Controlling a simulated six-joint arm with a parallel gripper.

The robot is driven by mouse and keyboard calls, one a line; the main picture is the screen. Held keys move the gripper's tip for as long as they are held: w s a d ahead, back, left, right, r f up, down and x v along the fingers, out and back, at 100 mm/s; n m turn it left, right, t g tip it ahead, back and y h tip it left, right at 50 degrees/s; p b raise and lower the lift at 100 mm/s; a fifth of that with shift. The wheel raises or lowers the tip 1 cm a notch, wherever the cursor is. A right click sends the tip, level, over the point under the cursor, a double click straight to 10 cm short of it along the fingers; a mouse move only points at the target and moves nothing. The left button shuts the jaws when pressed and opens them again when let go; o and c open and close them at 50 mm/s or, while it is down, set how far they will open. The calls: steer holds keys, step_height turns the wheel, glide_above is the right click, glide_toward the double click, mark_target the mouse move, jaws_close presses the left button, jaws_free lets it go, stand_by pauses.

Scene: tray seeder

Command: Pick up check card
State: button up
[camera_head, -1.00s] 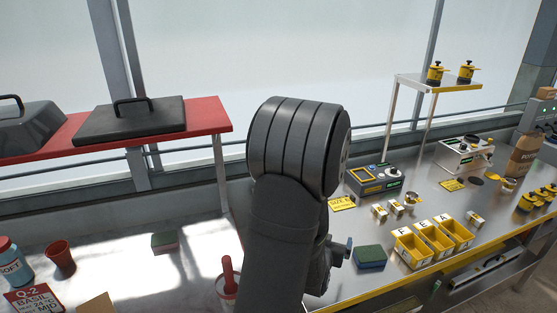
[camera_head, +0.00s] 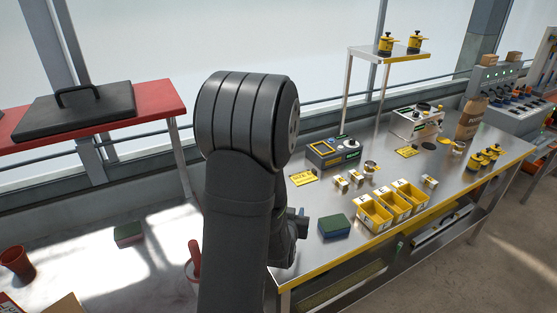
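No card in view can be read as the check card. A yellow card with dark print (camera_head: 303,178) lies on the steel bench just right of my arm, and a second yellow card (camera_head: 407,152) lies farther back by the white device. At lower left, a red-edged card (camera_head: 10,304) is cut off by the frame. My arm fills the middle of the view. Part of my wrist end (camera_head: 297,222) shows at the arm's right side, left of the green-topped sponge. The fingertips and anything between them are hidden.
Yellow bins (camera_head: 391,204) stand along the bench's front, beside a green-and-blue sponge (camera_head: 334,226). A dark device (camera_head: 333,153) and a white device (camera_head: 415,121) stand behind. A raised shelf (camera_head: 390,56) holds yellow pots. A red cup (camera_head: 17,262) is at lower left.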

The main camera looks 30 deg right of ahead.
steer(key=w+d+g, duration=0.1)
steer(key=w+d, duration=0.1)
steer(key=d, duration=0.1)
steer(key=w+d+f, duration=0.1)
steer(key=w+d, duration=0.2)
steer(key=d, duration=0.1)
steer(key=w+d+f+n+g+y, duration=0.1)
steer(key=w+d, duration=0.1)
steer(key=d, duration=0.2)
steer(key=shift+w+g, duration=0.15)
steer(key=shift+g, duration=0.15)
steer(key=w+d+n+g+y, duration=0.1)
steer(key=w+d+g+y, duration=0.1)
steer(key=w+d, duration=0.55)
steer(key=w+d+r+n+g+y, duration=0.25)
steer(key=d+r+n+y, duration=0.4)
steer(key=r, duration=0.35)
glide_above(315, 170)
steer(key=s, duration=0.3)
steer(key=shift+m+t, duration=0.35)
steer(key=f, duration=1)
steer(key=shift+w+a+f, duration=0.15)
steer(key=shift+a+f, duration=0.05)
steer(key=shift+f, duration=0.2)
steer(key=shift+d+x, duration=0.2)
steer(key=shift+x, duration=2.6)
steer(key=shift+w, duration=0.1)
jaws_close()
